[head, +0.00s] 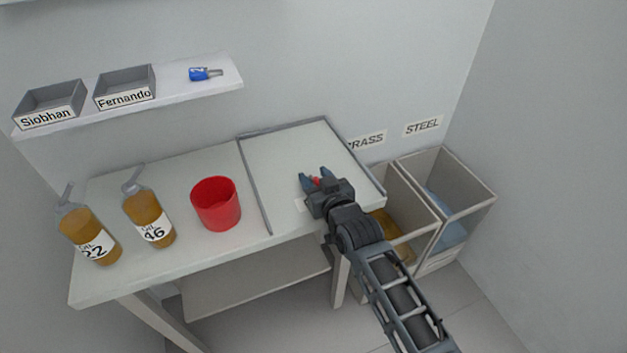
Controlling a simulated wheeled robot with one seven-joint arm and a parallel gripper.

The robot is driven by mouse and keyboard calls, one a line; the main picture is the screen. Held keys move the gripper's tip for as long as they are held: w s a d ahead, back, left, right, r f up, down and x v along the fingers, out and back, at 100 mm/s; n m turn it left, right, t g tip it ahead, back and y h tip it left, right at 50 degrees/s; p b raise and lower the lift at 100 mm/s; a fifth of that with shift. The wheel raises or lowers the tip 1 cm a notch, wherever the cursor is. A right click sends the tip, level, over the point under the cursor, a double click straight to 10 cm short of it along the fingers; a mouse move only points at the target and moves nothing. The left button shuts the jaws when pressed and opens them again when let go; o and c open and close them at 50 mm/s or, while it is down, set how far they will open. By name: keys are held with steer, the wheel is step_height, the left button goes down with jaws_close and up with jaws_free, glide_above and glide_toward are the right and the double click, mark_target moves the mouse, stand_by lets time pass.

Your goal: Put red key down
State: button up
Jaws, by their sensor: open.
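My gripper (316,177) is open over the right part of the table, inside the area bounded by low grey rails. A small red thing, which looks like the red key (315,181), shows between its two fingers. Most of the key is hidden by the gripper, and I cannot tell whether it touches the tabletop. The table (285,160) is pale and bare around the gripper.
A red cup (216,204) and two oil bottles, 46 (150,217) and 22 (88,236), stand left. A wall shelf (171,97) holds trays Siobhan (49,105) and Fernando (124,88) and a blue key (204,74). Two bins (466,193) stand right of the table.

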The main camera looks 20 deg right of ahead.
steer(key=shift+w, duration=0.25)
steer(key=shift+c, duration=0.4)
jaws_close()
